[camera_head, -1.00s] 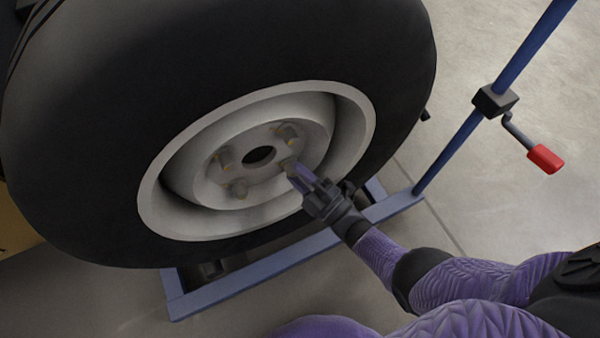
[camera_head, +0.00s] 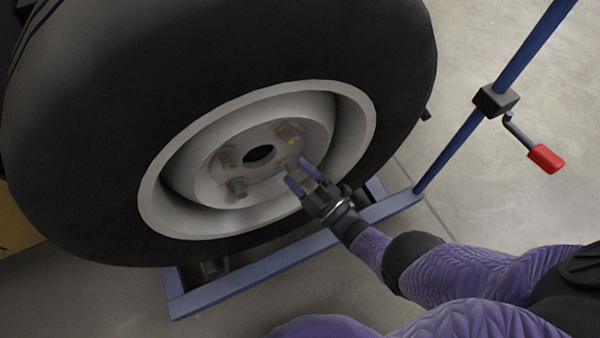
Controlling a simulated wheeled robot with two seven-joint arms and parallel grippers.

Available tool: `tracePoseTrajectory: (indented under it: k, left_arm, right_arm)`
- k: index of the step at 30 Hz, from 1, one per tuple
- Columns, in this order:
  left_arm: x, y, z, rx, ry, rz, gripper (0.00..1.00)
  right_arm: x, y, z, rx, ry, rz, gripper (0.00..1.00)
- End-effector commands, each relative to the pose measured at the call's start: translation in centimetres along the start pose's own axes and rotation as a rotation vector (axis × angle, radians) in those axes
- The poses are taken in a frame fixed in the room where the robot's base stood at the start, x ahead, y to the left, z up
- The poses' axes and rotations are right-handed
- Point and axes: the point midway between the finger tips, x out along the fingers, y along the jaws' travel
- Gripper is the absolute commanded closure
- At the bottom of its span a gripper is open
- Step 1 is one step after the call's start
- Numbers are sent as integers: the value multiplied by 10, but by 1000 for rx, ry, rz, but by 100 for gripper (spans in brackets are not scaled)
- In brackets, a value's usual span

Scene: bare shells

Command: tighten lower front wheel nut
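The wheel (camera_head: 160,120) stands upright with a black tyre and a pale rim (camera_head: 160,215). Nuts sit around its dark centre hole: an upper-left one (camera_head: 227,157), an upper-right one (camera_head: 288,131), a lower-left one (camera_head: 238,188) and a lower-right one (camera_head: 290,163). My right gripper (camera_head: 301,177) is open in front of the rim, just below and right of the lower-right nut. Its two purple fingers are apart with nothing between them. Whether a fingertip touches that nut I cannot tell. My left gripper is out of view.
A blue frame (camera_head: 260,283) lies on the floor under the wheel. A blue post (camera_head: 450,150) with a red-handled crank (camera_head: 545,159) rises at the right. The grey floor (camera_head: 540,60) is open beyond the post.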

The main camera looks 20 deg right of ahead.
Motion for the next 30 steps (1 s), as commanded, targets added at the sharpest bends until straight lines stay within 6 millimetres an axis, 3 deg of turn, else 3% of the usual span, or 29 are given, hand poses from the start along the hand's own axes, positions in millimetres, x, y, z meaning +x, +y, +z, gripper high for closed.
tracePoseTrajectory:
  k: [8,11,18,21,30]
  left_arm:
    - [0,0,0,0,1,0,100]
    - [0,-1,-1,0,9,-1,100]
    - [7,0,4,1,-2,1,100]
    - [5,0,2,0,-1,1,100]
    - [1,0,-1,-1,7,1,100]
  right_arm:
    - [-2,0,0,-1,-1,-1,31]
    - [-18,0,0,-2,-2,-2,31]
    - [-78,-1,0,0,-2,-3,31]
    - [-93,-1,1,-1,-2,-2,31]
    - [-100,0,0,-1,-1,0,31]
